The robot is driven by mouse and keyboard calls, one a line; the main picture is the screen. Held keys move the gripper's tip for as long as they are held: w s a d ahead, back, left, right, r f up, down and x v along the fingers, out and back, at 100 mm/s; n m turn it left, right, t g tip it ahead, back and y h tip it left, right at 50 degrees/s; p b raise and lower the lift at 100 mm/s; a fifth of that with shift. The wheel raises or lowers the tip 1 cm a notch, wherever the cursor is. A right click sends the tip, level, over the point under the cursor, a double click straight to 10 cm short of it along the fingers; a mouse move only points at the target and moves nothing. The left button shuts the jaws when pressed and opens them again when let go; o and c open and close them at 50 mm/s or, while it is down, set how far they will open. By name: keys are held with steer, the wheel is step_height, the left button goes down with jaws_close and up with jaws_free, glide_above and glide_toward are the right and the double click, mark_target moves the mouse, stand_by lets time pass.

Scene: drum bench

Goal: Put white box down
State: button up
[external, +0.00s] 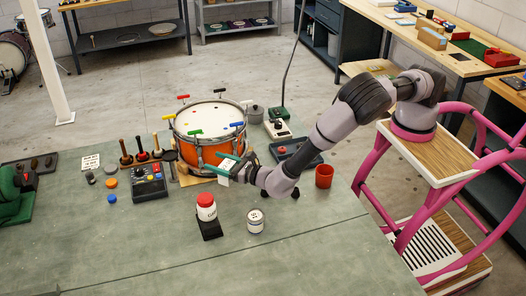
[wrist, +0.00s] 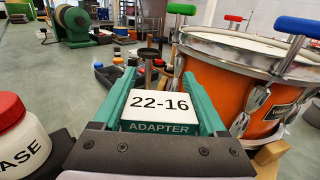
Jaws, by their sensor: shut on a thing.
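The white box (wrist: 158,105) is between the teal fingers of my gripper (wrist: 160,88) in the wrist view. It is labelled "22-16" above a teal strip reading "ADAPTER". My gripper is shut on it. In the external view my gripper (external: 231,164) is at the front right of the orange drum, and the white box (external: 223,174) shows as a small pale patch at the fingers. The box appears to be above the bench (external: 130,240). I cannot tell how high, and its underside is hidden.
The orange drum (external: 190,152) stands on wooden blocks, close on the right in the wrist view. A red-capped white bottle (external: 206,208), a white can (external: 255,221) and a red cup (external: 324,176) stand nearby. A black control box (external: 149,186) is to the left. The front bench is clear.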

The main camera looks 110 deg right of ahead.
steer(key=shift+f, duration=3.4)
steer(key=o, duration=1.4)
steer(key=shift+f, duration=0.1)
